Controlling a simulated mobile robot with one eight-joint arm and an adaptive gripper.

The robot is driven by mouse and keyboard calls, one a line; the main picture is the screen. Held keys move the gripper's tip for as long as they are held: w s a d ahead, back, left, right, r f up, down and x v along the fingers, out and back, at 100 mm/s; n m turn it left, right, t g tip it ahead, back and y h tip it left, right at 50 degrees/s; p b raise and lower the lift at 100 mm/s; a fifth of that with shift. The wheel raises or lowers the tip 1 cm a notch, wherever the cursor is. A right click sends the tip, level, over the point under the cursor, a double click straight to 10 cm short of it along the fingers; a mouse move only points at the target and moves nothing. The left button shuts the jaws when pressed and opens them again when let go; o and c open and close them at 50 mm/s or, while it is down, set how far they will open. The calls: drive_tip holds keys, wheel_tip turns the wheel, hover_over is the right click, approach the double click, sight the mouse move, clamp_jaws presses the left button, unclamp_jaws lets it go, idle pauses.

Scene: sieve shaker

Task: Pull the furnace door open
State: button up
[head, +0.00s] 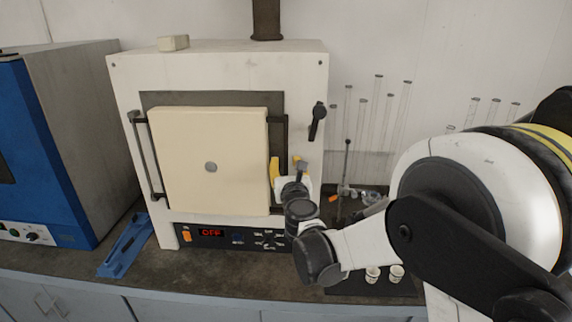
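The furnace (230,65) is a white box standing on the bench. Its thick cream door (190,150) has a small grey disc in the middle and sits in front of a dark frame; I cannot tell whether it is fully shut or slightly ajar. A dark upright bar (286,138) runs beside the door's right edge. My gripper (286,165) is at this edge, low on the bar, with its yellow-tipped fingers apart on either side of it. The gripper hides the bar's lower part, and contact is unclear.
A black lever (317,121) is on the furnace front at right. A dark bracket (146,160) runs along the door's left side. A blue machine (45,150) and blue tool (124,246) are at left. Glass tubes (362,120) and small cups (384,274) are at right.

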clamp_jaws()
drive_tip(key=shift+s, duration=0.1)
